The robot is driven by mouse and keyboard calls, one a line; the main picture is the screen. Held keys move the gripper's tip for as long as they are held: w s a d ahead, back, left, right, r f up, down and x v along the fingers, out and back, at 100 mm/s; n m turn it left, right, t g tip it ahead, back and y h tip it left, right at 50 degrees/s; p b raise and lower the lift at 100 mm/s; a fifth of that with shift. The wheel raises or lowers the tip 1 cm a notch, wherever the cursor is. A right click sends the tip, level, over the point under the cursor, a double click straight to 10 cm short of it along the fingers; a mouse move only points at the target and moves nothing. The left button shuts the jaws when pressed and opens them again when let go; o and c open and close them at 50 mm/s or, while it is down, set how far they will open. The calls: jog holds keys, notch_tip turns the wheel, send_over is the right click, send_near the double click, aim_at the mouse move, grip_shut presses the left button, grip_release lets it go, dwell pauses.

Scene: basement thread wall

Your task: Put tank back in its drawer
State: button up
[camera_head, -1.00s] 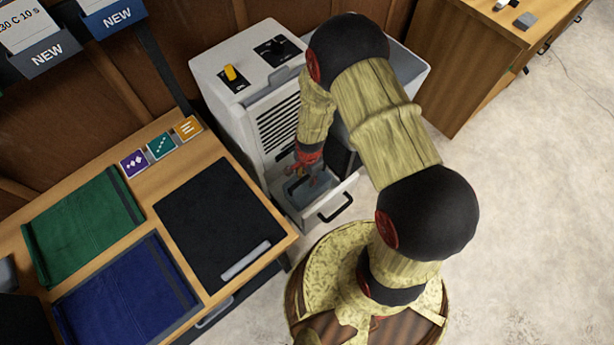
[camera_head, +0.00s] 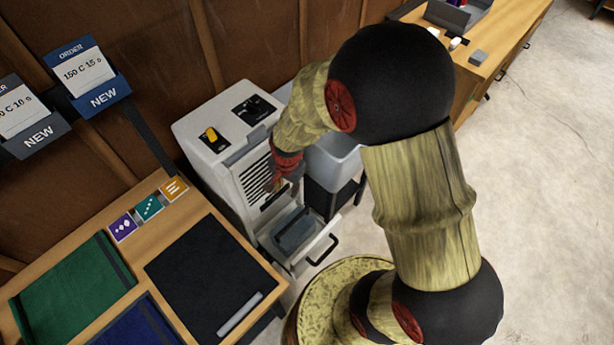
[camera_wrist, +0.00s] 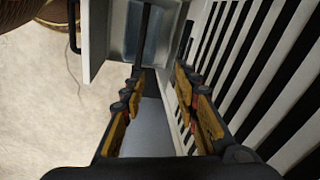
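The tank (camera_head: 297,232) is a grey-blue translucent box sitting in the pulled-out drawer (camera_head: 318,250) at the foot of the white machine (camera_head: 225,160). In the wrist view the tank (camera_wrist: 120,35) shows at the top, with a dark bar across it, inside the white drawer (camera_wrist: 97,45). My gripper (camera_head: 274,184) is above and behind the tank, close to the machine's slatted front, and apart from the tank. In the wrist view my gripper's (camera_wrist: 158,82) fingers are spread with nothing held between them.
A pale bin (camera_head: 338,155) on a dark stand is right of the machine. A wooden table with a black mat (camera_head: 210,275) and a green cloth (camera_head: 75,285) stands at left. A wooden cabinet (camera_head: 500,60) is at the back right. The floor at right is clear.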

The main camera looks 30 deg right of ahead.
jog(key=s+r+n+t, duration=0.1)
jog(key=s+r+n, duration=0.15)
jog(key=r, duration=0.75)
jog(key=s+r+n+t, duration=0.1)
jog(key=s+r+n, duration=0.15)
jog(key=r, duration=0.85)
jog(key=s+r+n+t, duration=0.2)
jog(key=s+r+n, duration=0.4)
jog(key=s+r, duration=0.4)
jog(key=shift+s, duration=0.5)
